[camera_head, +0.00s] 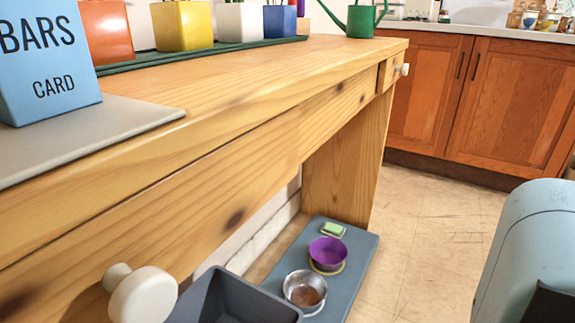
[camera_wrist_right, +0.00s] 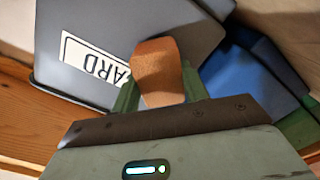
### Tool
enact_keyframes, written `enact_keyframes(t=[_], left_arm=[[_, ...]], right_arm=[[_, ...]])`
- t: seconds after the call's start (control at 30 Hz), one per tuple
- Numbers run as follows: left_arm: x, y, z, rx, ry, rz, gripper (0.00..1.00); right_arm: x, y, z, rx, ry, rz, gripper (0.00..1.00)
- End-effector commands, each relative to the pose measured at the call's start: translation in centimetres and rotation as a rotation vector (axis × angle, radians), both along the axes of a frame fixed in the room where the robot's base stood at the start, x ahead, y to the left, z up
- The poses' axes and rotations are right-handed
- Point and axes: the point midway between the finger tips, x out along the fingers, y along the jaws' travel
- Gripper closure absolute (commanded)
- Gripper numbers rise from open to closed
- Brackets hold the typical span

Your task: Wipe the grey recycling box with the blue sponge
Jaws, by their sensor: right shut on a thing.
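In the right wrist view, my right gripper (camera_wrist_right: 160,92) is shut on an orange-brown, rounded block (camera_wrist_right: 157,70), which could be a sponge. It is not blue. Right behind it is a grey box (camera_wrist_right: 110,25) with a white label, upside down in this view, ending in "ARD". The block covers part of the label side; I cannot tell whether it touches the box. No blue sponge shows clearly. In the head view, a dark grey open box (camera_head: 232,300) stands low at the bottom edge, partly cut off; I cannot tell if it is the same box. My left gripper is not in view.
A blue box (camera_wrist_right: 240,80) and a green one (camera_wrist_right: 298,128) sit beside the grey box. The wooden desk (camera_head: 230,105) bears a light-blue box (camera_head: 45,60) and coloured pots. Below are a purple bowl (camera_head: 327,252) and metal bowl (camera_head: 304,289).

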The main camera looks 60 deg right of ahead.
Motion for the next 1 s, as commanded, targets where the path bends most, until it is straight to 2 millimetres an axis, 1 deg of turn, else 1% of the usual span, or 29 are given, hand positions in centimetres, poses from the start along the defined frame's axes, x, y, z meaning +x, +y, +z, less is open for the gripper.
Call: enact_keyframes(t=[0.43,0.57,0.67,1.0], left_arm=[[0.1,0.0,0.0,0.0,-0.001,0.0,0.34],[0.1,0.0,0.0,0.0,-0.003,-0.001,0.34],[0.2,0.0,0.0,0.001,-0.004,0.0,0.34],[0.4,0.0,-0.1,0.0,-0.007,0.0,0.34]], right_arm=[[0.8,0.1,0.0,0.0,0.0,0.0,0.74],[0.8,0.0,0.0,0.0,0.0,0.0,0.74],[0.8,-0.4,0.0,-0.001,0.0,0.0,0.74],[1.0,-3.0,0.0,-0.002,0.0,-0.001,0.74]])
